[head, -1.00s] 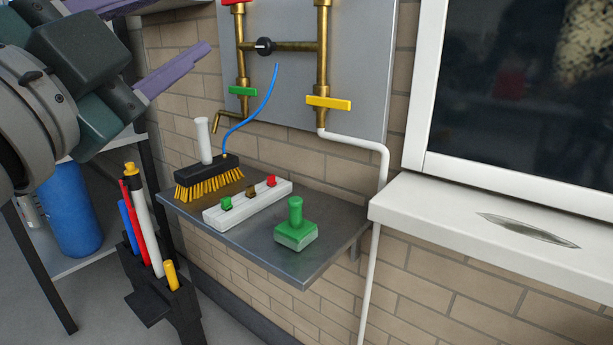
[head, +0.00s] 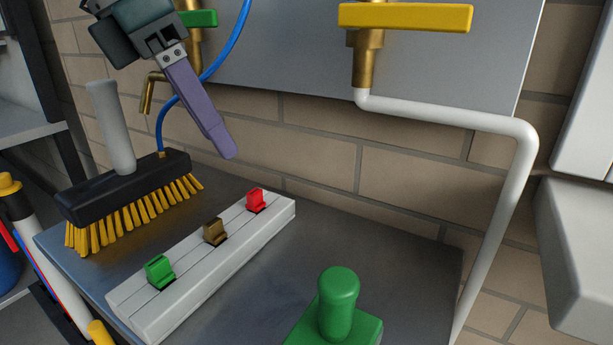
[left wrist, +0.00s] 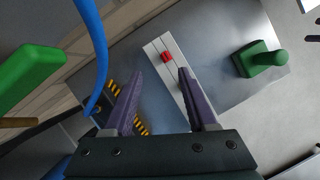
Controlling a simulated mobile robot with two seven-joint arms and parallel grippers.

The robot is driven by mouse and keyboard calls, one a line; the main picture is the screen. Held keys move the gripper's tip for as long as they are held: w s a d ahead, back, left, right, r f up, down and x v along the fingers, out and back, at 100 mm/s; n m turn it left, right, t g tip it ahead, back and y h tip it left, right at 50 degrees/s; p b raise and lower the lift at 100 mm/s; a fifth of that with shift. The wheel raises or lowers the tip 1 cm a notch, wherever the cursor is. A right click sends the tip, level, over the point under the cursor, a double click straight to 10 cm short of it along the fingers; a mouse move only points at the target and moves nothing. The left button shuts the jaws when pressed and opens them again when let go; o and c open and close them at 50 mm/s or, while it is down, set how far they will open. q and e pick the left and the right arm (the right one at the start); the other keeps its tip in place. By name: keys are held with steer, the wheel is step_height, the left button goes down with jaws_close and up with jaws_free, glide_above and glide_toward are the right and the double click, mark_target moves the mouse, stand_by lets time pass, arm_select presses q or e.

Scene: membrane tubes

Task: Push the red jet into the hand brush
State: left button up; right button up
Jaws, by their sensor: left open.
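The red jet (head: 256,200) is a small red block at the far end of a white grooved rail (head: 205,268) on the grey shelf. A brown jet (head: 215,231) and a green jet (head: 160,271) sit along the same rail. The black hand brush (head: 125,186) with yellow bristles and a pale upright handle stands to the rail's left. My left gripper (left wrist: 157,88) is open and empty above the shelf; one purple finger (head: 208,118) shows in the head view. In the left wrist view the red jet (left wrist: 166,57) lies just beyond the fingertips. My right gripper is out of view.
A blue hose (head: 222,55) runs down to the brush close to my left gripper. A green stamp-shaped block (head: 337,310) stands at the shelf's front right. Brass pipes with green and yellow (head: 405,17) levers and a white pipe (head: 440,115) are on the wall.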

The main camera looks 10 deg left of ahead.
mark_target(254, 192)
arm_select(q)
steer(key=x, duration=0.2)
steer(key=b+x, duration=0.1)
steer(key=x, duration=0.2)
steer(key=s+d+x, duration=0.1)
steer(key=x, duration=0.1)
steer(key=shift+w+f, duration=0.1)
steer(key=shift+f, duration=0.25)
steer(key=shift+w+d+f, duration=0.15)
steer(key=shift+f, duration=0.1)
jaws_close()
